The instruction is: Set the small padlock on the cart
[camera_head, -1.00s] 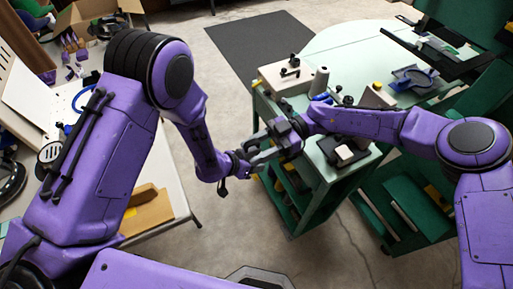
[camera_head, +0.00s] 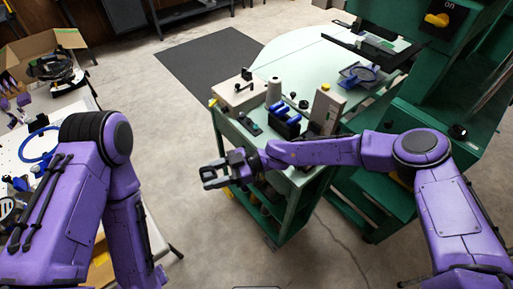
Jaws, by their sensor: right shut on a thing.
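My right gripper (camera_head: 211,176) is in front of the near left corner of the green cart (camera_head: 296,210), out over the floor and beside the cart. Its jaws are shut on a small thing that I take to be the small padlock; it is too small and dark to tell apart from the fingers. The cart has a pale top and open lower shelves. My left arm hangs down at the lower left, and its gripper is out of view.
On the cart top stand a beige box (camera_head: 238,92), a thread cone (camera_head: 273,92), a dark holder with blue rolls (camera_head: 287,123) and a grey upright block (camera_head: 326,109). A round pale table (camera_head: 310,58) adjoins behind. A white table (camera_head: 85,100) is at left.

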